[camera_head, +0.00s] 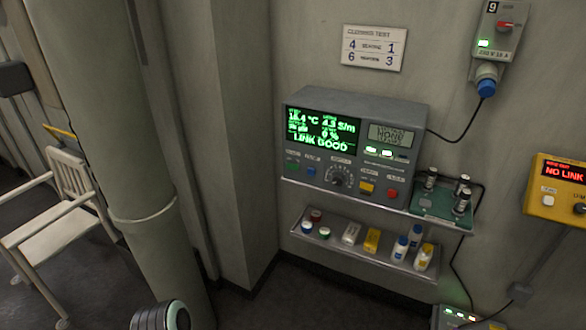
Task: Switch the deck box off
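The grey deck box (352,119) stands on an upper wall shelf in the head view. Its left screen (321,131) is lit green and reads LINK GOOD, and its small right screen (391,136) also shows text. Green lamps glow below the small screen. Along its lower front are a green button (293,163), a blue button (311,171), a round dial (339,178), a yellow button (367,188) and a red button (392,193). Their labels are too small to read.
A wall socket (497,40) marked 9 has a red switch, a green lamp and a blue plug (486,86). A yellow box (560,187) reads NO LINK. Bottles and jars stand on the lower shelf (365,246). A thick column (110,120) and white chair (70,205) stand left.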

